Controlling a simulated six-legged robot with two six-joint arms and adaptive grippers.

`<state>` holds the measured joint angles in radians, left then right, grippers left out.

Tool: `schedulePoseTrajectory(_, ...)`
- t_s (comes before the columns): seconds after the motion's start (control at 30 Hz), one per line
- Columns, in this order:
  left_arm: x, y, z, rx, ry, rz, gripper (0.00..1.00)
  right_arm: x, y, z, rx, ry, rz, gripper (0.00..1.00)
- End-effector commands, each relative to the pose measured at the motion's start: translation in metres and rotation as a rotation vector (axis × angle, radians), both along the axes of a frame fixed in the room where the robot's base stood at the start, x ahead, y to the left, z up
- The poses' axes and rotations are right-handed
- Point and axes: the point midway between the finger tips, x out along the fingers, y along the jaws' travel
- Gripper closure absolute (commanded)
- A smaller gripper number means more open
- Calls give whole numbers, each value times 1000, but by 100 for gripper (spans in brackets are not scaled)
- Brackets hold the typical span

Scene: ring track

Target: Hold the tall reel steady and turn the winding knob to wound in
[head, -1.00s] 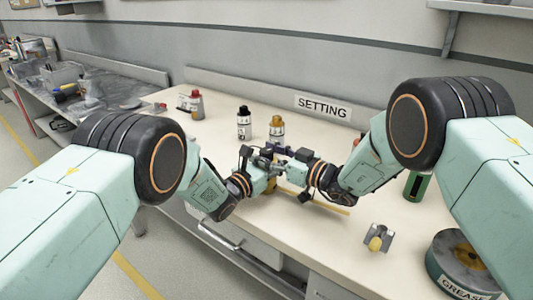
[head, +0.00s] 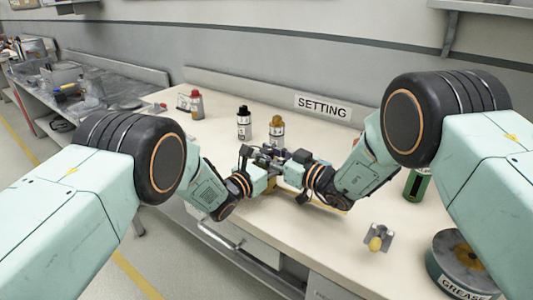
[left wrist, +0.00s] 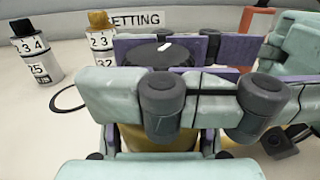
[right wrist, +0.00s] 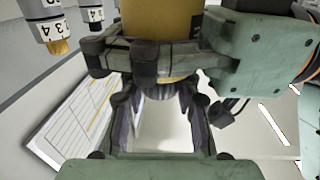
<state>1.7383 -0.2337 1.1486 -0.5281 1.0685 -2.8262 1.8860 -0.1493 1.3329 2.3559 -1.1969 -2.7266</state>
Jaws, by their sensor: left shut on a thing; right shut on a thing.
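The tall reel's gold body (left wrist: 155,137) stands upright between my left gripper's fingers in the left wrist view. Its yellow side also shows at the top of the right wrist view (right wrist: 160,20), where the picture is upside down. My left gripper (head: 268,177) is shut on this body. The dark round winding knob (left wrist: 157,55) with a white mark sits on top of the reel. My right gripper (head: 282,158) is shut on the knob, with its purple finger pads beside it, above my left gripper. The knob is hidden in the head view.
Behind the grippers stand a black-capped bottle (head: 244,122), a gold-capped bottle (head: 276,132) and the SETTING sign (head: 323,107). A small metal clip with a yellow part (head: 377,239) and a grease tin (head: 462,265) are at right. The bench front is largely clear.

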Motion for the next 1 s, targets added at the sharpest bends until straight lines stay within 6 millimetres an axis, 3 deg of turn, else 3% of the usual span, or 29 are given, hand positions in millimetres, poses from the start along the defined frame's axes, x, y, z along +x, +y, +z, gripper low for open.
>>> schedulePoseTrajectory(0.4,0,-1,0,-1,0,-2,100,-1,0,1,-1,0,-190,100)
schedulePoseTrajectory(0.8,0,0,0,0,0,-1,100,0,-1,0,-3,0,-205,100)
schedulePoseTrajectory(0.83,0,0,0,0,0,-1,100,0,-1,0,-3,0,-205,66)
schedulePoseTrajectory(1.0,0,0,0,0,0,-1,100,0,-1,0,-3,0,-204,52)
